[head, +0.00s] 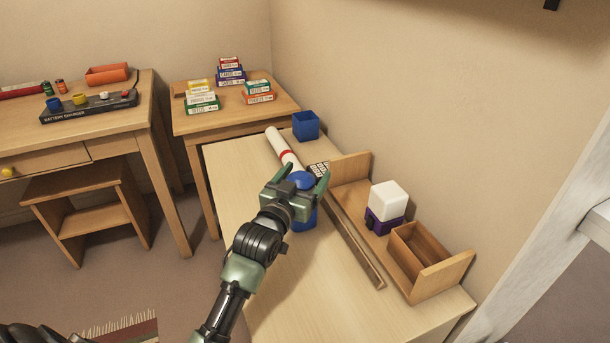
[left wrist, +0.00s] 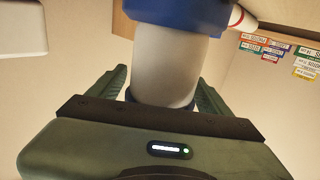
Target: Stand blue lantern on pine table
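The blue lantern (head: 304,218) is upright over the light wood table (head: 290,295), with a blue top and a blue lower part. My left gripper (head: 305,180) is around its upper part, with a finger close against each side, and looks shut on it. In the left wrist view, which looks upside down, the lantern's white body (left wrist: 172,65) stands between the fingers and the blue base is at the top edge. I cannot tell whether the base touches the table. My right gripper is not in view.
The table's front is clear.

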